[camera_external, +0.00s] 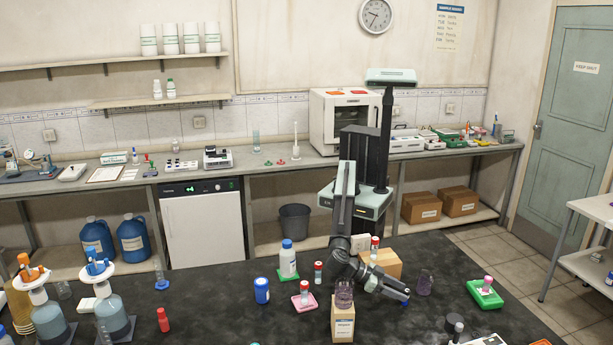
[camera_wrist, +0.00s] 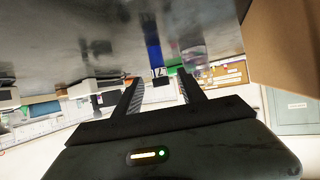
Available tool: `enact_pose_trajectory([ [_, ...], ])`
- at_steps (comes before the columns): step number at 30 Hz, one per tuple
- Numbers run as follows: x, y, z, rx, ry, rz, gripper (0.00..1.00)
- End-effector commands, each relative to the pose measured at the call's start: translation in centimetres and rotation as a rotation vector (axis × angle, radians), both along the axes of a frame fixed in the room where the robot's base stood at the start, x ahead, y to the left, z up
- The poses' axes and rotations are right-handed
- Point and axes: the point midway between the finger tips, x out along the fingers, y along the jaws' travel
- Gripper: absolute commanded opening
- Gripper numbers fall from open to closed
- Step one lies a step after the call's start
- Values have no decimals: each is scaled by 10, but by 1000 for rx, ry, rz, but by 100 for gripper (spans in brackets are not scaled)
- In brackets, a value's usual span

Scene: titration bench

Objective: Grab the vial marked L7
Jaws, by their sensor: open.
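My gripper (camera_external: 404,296) is low over the dark bench, to the right of the small cardboard box, with its fingers pointing right. In the wrist view my gripper (camera_wrist: 160,76) is open, with nothing clearly held between its fingers. Dark marks resembling "L7" show just beyond the fingertips, by a blue upright thing (camera_wrist: 152,50); I cannot tell whether this is the vial. In the outside view, red-capped vials stand near the box (camera_external: 318,273) and on a pink mat (camera_external: 304,292). Another vial (camera_external: 487,284) stands on a green tray. Their labels are too small to read.
A small cardboard box (camera_external: 343,328) with a purple glass on top stands left of my gripper. A glass beaker (camera_external: 425,283) stands just to its right; a clear glass also shows in the wrist view (camera_wrist: 194,57). A larger box (camera_external: 388,263) is behind my forearm.

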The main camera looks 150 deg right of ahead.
Motion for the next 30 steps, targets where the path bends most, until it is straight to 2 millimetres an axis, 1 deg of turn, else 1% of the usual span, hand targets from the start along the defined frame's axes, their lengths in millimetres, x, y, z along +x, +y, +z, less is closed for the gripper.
enact_pose_trajectory([
  [1,-4,9,-10,0,0,3,48],
  [5,-11,25,-17,0,0,1,48],
  [11,-12,27,-15,0,1,0,48],
  [12,-12,27,-15,0,0,0,42],
  [14,-11,27,-15,0,0,0,25],
  [15,-11,27,-15,0,0,0,14],
  [16,-11,27,-15,0,0,0,6],
  [17,-11,27,-15,0,0,0,0],
  [26,-11,27,-14,0,0,0,0],
  [30,-11,27,-2,0,0,0,0],
])
